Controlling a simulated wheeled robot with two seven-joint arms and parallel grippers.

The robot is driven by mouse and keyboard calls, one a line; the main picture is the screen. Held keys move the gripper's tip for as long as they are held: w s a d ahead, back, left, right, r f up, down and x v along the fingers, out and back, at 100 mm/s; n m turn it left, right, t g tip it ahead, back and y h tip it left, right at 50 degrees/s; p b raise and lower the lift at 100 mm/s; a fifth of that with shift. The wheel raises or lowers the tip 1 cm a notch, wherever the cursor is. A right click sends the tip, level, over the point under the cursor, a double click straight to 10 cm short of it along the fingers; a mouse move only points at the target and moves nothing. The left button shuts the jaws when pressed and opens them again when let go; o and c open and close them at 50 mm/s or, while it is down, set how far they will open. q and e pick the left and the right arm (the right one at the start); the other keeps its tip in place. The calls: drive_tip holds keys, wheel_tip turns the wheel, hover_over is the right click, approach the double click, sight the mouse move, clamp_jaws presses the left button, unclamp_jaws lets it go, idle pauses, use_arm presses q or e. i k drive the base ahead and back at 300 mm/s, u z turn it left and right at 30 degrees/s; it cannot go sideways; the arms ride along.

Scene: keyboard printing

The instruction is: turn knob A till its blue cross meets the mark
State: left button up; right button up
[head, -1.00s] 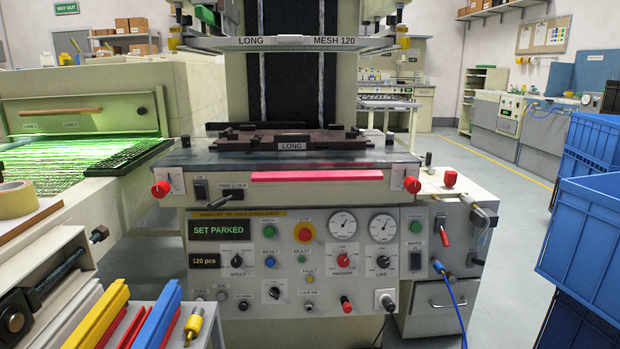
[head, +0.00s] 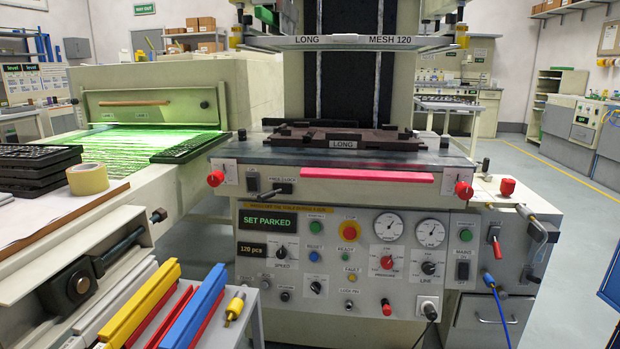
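In the head view two red knobs sit at the front corners of the printing press table, the left red knob (head: 215,179) and the right red knob (head: 463,189). Each is beside a small white plate with fine marks, the left plate (head: 229,171) and the right plate (head: 448,181). Another red knob (head: 507,187) stands on the side cabinet at the right. I cannot read which knob is A, and no blue cross can be made out at this size. Neither of my grippers is in view.
The press control panel (head: 340,262) shows SET PARKED. A rack with yellow and blue squeegees (head: 195,312) stands at lower left. Floor at right is clear.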

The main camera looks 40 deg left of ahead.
sight(216, 177)
drive_tip(key=z, duration=0.5)
drive_tip(key=i, duration=1.05)
drive_tip(key=u, duration=3.9)
